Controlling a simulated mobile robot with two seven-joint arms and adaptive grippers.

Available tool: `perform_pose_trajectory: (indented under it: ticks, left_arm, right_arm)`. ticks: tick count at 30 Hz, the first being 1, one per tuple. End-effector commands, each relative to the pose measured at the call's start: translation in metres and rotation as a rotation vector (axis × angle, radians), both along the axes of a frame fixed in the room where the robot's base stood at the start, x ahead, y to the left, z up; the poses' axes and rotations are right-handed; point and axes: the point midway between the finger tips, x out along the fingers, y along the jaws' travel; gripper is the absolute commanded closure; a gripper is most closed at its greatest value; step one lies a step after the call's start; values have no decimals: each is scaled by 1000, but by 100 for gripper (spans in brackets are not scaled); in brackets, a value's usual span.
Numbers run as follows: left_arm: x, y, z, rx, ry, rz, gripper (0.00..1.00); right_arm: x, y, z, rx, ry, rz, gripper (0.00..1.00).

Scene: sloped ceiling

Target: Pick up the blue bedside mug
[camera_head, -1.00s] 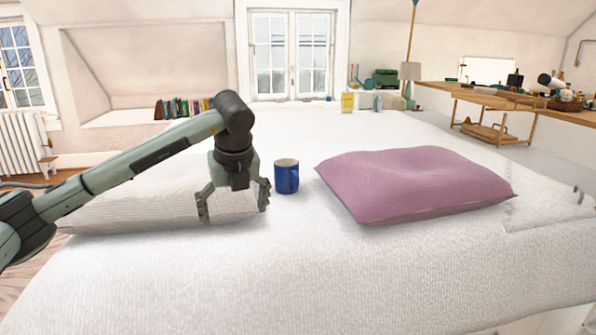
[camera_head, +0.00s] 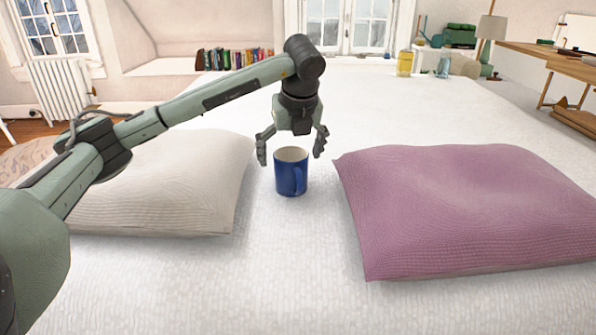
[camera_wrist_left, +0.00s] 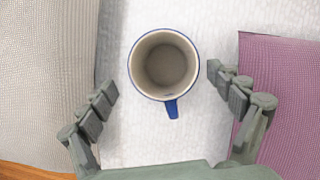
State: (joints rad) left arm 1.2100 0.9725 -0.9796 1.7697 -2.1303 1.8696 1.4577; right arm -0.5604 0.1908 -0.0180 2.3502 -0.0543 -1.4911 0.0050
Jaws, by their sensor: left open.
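The blue mug (camera_head: 290,175) stands upright on the white bed, between two pillows. My left gripper (camera_head: 291,150) is open and points down above the mug. Its fingers (camera_wrist_left: 163,85) are on either side of the mug in the left wrist view, apart from it. My right gripper is not in view.
A cream pillow (camera_head: 165,185) lies left of the mug and a purple pillow (camera_head: 470,205) lies right. The white bedspread (camera_head: 270,285) is clear in front. A yellow container (camera_head: 405,63) and a glass (camera_head: 443,66) stand at the far edge.

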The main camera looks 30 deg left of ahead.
Motion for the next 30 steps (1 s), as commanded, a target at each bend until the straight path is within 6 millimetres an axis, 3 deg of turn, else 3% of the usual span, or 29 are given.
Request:
perform_pose_trajectory:
  ticks: [12, 21, 30]
  left_arm:
    - [21, 15, -50, -1, 2, -1, 9]
    - [23, 17, -56, 0, 0, -1, 9]
    - [23, 17, -55, 0, 0, -1, 44]
  right_arm:
    - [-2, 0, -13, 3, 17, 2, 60]
    - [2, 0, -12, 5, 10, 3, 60]
    - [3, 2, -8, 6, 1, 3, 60]
